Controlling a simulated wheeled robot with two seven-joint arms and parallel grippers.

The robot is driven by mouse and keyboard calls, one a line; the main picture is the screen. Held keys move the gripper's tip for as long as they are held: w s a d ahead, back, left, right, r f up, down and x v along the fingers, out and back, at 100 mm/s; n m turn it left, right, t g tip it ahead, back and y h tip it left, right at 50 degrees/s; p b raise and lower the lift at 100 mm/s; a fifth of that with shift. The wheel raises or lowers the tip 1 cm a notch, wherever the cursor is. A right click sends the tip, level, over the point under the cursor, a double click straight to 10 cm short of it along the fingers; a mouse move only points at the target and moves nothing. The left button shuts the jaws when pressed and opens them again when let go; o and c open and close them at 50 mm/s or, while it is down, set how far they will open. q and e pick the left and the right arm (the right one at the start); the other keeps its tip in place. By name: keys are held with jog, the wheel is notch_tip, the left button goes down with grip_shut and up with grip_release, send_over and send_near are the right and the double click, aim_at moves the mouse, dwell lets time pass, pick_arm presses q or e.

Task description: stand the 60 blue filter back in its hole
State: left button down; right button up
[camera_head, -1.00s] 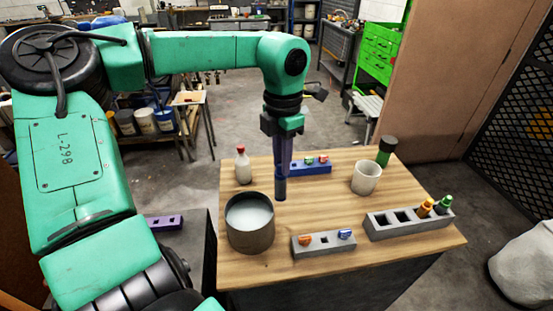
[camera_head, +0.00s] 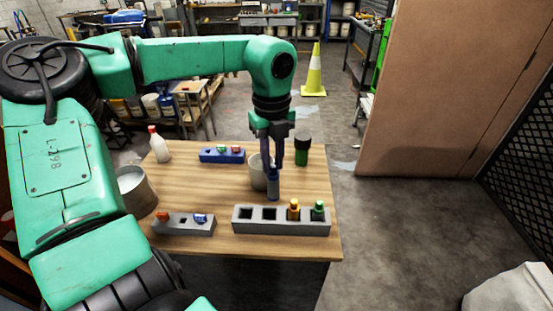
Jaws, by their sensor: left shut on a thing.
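My left gripper (camera_head: 274,165) points down over the wooden table, shut on the blue filter (camera_head: 273,186). The filter is a small dark blue cylinder, held about upright. It shows just behind the long grey rack (camera_head: 281,227), near that rack's second hole from the left; I cannot tell exactly how high it is above the table. The rack's two left holes (camera_head: 245,213) are empty. An orange filter (camera_head: 293,210) and a green filter (camera_head: 318,211) stand in its two right holes. My right gripper is not in view.
A pale cup (camera_head: 258,178) stands behind the gripper, partly hidden. A dark-capped green bottle (camera_head: 302,153) is close by on the right. A small grey rack (camera_head: 183,227), blue rack (camera_head: 222,155), grey pot (camera_head: 137,190) and white bottle (camera_head: 159,148) stand further left.

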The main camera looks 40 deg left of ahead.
aim_at(268, 179)
pick_arm(q)
jog(key=shift+s+a+f, duration=0.15)
jog(key=shift+a+f, duration=0.1)
jog(key=f+b, duration=0.2)
jog(key=f, duration=0.1)
jog(key=f+b, duration=0.1)
jog(key=shift+s+a+f, duration=0.15)
jog(key=shift+a+f, duration=0.1)
jog(key=shift+f, duration=0.1)
jog(key=shift+f+b, duration=0.25)
jog(key=shift+b, duration=0.1)
jog(key=shift+f, duration=0.1)
jog(key=shift+s+a, duration=0.1)
jog(key=shift+a, duration=0.1)
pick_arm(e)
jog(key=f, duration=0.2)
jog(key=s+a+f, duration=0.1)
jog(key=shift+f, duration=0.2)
pick_arm(q)
jog(key=shift+d, duration=0.1)
jog(key=shift+b, duration=0.55)
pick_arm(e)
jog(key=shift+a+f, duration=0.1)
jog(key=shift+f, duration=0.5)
pick_arm(q)
jog(key=shift+f+b, duration=0.95)
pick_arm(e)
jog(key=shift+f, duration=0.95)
